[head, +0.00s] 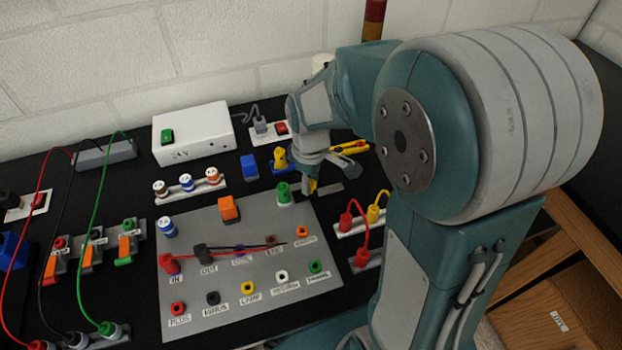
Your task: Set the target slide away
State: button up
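No part that I can surely identify as the target slide shows in the head view. My gripper (322,172) is small in this view, above the black bench behind the grey panel's far right corner. A small yellow piece (312,187) shows just below it, beside a flat grey strip (328,191). I cannot tell whether my gripper touches or holds the yellow piece. The grey panel (205,310) carries labelled coloured sockets, an orange block (229,209), a green-topped post (283,193) and a blue-topped post (168,227). My arm hides part of the bench on the right.
A white box (205,135) stands at the back by the wall. Cables with red, black and green leads cross the left side near orange levers (125,250). Red and yellow plugs (347,220) with a looped lead stand right of the panel. A wooden crate (545,285) is at lower right.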

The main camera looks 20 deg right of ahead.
aim_at(326, 189)
jog(key=shift+a, duration=0.15)
grip_shut()
jog(key=shift+d, duration=2.05)
jog(key=o, duration=1)
grip_release()
notch_tip(326, 189, up, 12)
jog(key=shift+a+f, duration=0.1)
